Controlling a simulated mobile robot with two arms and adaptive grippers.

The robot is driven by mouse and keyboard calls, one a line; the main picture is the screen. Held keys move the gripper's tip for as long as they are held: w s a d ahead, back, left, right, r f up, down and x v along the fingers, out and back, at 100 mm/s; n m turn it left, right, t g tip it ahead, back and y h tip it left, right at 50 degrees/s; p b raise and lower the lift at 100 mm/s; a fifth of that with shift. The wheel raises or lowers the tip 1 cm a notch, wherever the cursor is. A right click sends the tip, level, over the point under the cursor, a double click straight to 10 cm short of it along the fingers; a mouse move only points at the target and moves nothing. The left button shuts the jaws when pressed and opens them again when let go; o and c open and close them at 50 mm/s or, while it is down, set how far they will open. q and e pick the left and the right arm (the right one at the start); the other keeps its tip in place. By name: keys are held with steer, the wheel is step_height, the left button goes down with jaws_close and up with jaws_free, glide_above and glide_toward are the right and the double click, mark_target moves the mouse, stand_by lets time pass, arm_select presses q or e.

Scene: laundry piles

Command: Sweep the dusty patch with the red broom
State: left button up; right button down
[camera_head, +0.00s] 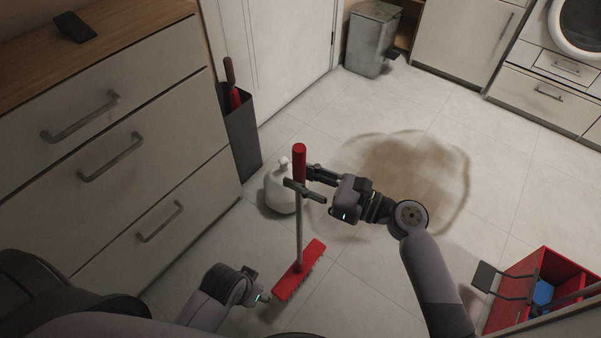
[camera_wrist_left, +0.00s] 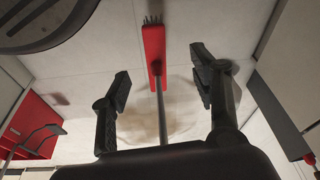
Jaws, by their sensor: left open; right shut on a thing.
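The red broom (camera_head: 300,270) stands nearly upright, its thin grey shaft rising to a red grip and its red head low by the floor. My right gripper (camera_head: 302,183) is shut on the broom just below the red grip. My left gripper (camera_head: 262,285) is open and empty, low beside the broom head. In the left wrist view the broom head (camera_wrist_left: 154,45) and shaft show between the spread fingers of my left gripper (camera_wrist_left: 162,66), with no clear contact. The brown dusty patch (camera_head: 410,170) lies on the tiles right of the broom, partly behind my right arm.
A white jug (camera_head: 281,192) stands close behind the broom. A dark bin (camera_head: 241,135) with a brown-handled red item stands against the drawers (camera_head: 150,160). A red crate (camera_head: 517,268) is at the lower right, a grey pedal bin (camera_head: 370,45) at the back. Floor around the patch is clear.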

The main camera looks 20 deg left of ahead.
step_height(320, 180, down, 3)
steer(key=b, duration=0.3)
steer(key=shift+r, duration=0.15)
steer(key=shift+f+b, duration=0.45)
steer(key=shift+b, duration=0.2)
arm_select(q)
steer(key=w+v, duration=0.1)
steer(key=v, duration=0.8)
steer(key=shift+a+t, duration=0.3)
arm_select(e)
steer(key=shift+f, duration=0.1)
arm_select(q)
steer(key=shift+s+r, duration=0.1)
